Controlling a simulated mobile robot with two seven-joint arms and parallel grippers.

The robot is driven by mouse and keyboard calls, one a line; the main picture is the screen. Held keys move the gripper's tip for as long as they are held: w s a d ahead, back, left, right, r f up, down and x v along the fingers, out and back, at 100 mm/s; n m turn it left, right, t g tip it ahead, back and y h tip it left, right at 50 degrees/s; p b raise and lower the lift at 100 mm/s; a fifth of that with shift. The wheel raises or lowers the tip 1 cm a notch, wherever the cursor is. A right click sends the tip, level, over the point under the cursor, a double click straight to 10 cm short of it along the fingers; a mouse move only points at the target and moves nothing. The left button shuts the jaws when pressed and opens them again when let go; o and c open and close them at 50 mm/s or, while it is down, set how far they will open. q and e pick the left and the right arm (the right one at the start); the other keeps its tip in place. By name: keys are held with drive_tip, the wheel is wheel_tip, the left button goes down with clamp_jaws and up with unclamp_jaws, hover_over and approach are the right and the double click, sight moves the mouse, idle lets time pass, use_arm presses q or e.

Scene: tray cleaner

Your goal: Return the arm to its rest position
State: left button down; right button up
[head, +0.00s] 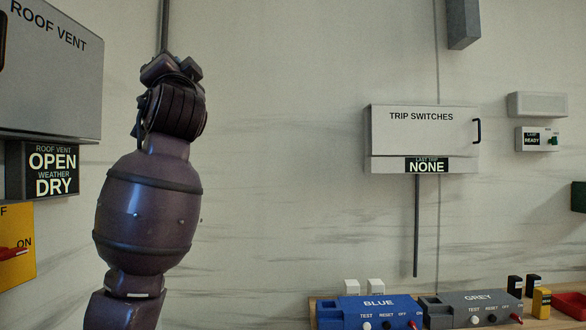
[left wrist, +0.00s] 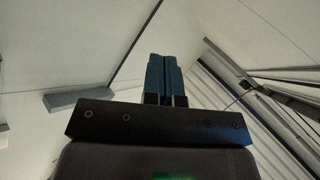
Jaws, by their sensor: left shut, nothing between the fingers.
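My left arm rises up the left side of the head view, dark and purplish, in front of the wall. Its gripper end (head: 165,68) points upward near the top of the picture. In the left wrist view the two blue-grey fingers of my left gripper (left wrist: 166,75) are side by side, pressed together and empty, with ceiling and wall panels behind. My right gripper is in neither view.
A roof vent box (head: 50,75) and its display (head: 50,172) hang left of my arm. A trip switches box (head: 421,135) is on the wall to the right. Blue (head: 368,312) and grey (head: 470,309) units stand on a shelf at lower right. The wall between is bare.

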use_arm(q)
wheel_tip(320, 180, down, 48)
drive_tip(key=w+r+m+g+h, duration=0.1)
drive_tip(key=w+g+h, duration=0.2)
drive_tip(key=h, duration=1)
drive_tip(key=s+a+f+n+g, duration=0.1)
drive_tip(key=s+f+g, duration=0.1)
drive_tip(key=s+f, duration=0.75)
drive_tip(key=s+a+f+n+g, duration=0.15)
drive_tip(key=s+f, duration=0.25)
drive_tip(key=f, duration=1)
drive_tip(key=s+a+f+g+y, duration=0.1)
drive_tip(key=s+a+f+g, duration=0.1)
drive_tip(key=s+f, duration=0.6)
drive_tip(key=s+a+f+n+g+y, duration=0.1)
drive_tip(key=s+f+g, duration=0.2)
drive_tip(key=s+f, duration=0.5)
drive_tip(key=s, duration=0.3)
drive_tip(key=shift+s+a+f, duration=0.35)
drive_tip(key=shift+a+f, duration=0.05)
